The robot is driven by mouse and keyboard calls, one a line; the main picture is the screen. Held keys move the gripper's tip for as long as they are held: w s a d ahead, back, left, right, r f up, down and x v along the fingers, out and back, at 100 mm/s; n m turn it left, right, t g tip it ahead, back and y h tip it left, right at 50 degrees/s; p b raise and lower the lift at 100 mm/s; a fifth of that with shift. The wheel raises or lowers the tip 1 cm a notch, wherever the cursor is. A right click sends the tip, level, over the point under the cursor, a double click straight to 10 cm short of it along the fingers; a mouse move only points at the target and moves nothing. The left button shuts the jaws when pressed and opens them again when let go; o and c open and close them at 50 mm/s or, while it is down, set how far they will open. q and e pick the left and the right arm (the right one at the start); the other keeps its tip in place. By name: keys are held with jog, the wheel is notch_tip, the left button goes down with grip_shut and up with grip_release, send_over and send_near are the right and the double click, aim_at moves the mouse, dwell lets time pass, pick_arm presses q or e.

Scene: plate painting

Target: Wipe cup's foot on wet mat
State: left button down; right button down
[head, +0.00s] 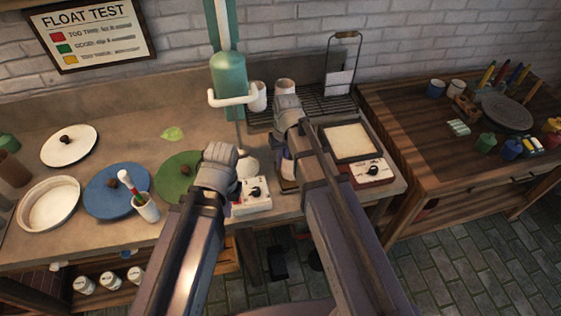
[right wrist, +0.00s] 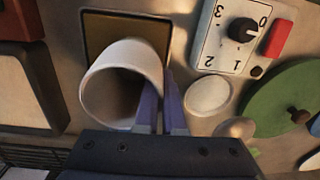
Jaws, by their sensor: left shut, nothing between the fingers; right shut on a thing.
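My right gripper (head: 288,163) is shut on a white cup (right wrist: 140,62), its purple fingers at the cup's wall in the right wrist view. The cup's open mouth faces the wrist camera, and its foot is hidden. Behind the cup in that view is a brown square mat (right wrist: 97,32) with a dark edge. I take this as the wet mat; whether the foot touches it I cannot tell. In the head view my right arm covers most of the cup and mat. My left gripper (head: 234,187) is shut and empty near the white dial box, its fingers mostly hidden.
The white dial box (head: 252,194) and green lid (head: 178,177) are left of the mat. A dark-framed cream panel (head: 348,143) is right of it. More white cups (head: 258,97) stand on the back rack. A green stand (head: 228,75) rises behind my left arm.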

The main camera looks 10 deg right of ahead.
aim_at(291, 159)
jog(key=shift+w+d, duration=0.1)
jog(key=shift+d, duration=1.4)
jog(key=shift+a, duration=0.25)
jog(key=shift+a+f, duration=0.1)
jog(key=shift+a, duration=1.35)
jog(key=shift+d, duration=0.1)
jog(key=shift+d, duration=1.6)
jog(key=shift+a, duration=0.2)
jog(key=shift+a, duration=1.5)
